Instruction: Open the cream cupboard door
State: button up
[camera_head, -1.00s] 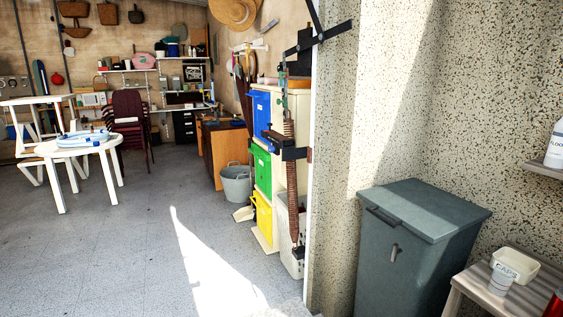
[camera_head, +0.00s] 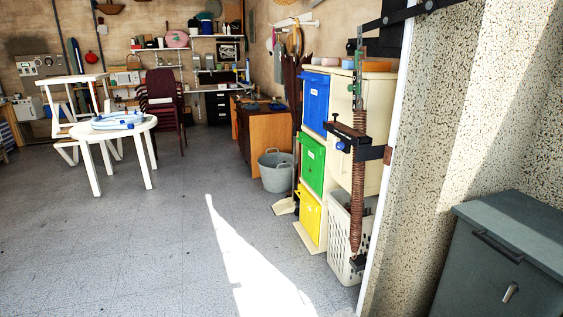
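A cream cupboard (camera_head: 376,115) stands right of centre, just beyond the white door frame. Its pale front looks shut, but much of it is hidden behind a brown ribbed upright pole (camera_head: 357,205) with a dark clamp-like fitting (camera_head: 344,137). I cannot clearly make out the door's edges or handle. My gripper is not in view.
Blue (camera_head: 316,101), green (camera_head: 312,163) and yellow (camera_head: 310,215) bin fronts are stacked left of the cupboard. A white basket (camera_head: 342,235) stands below it. A grey bin (camera_head: 500,255) is at near right. The floor (camera_head: 160,250) left of centre is open.

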aim_at(339, 157)
jog(key=i+u, duration=0.25)
jog(key=i, duration=1.7)
jog(key=i+z, duration=0.15)
jog(key=i, duration=0.55)
jog(key=i+j+z, duration=0.15)
jog(key=i, duration=0.55)
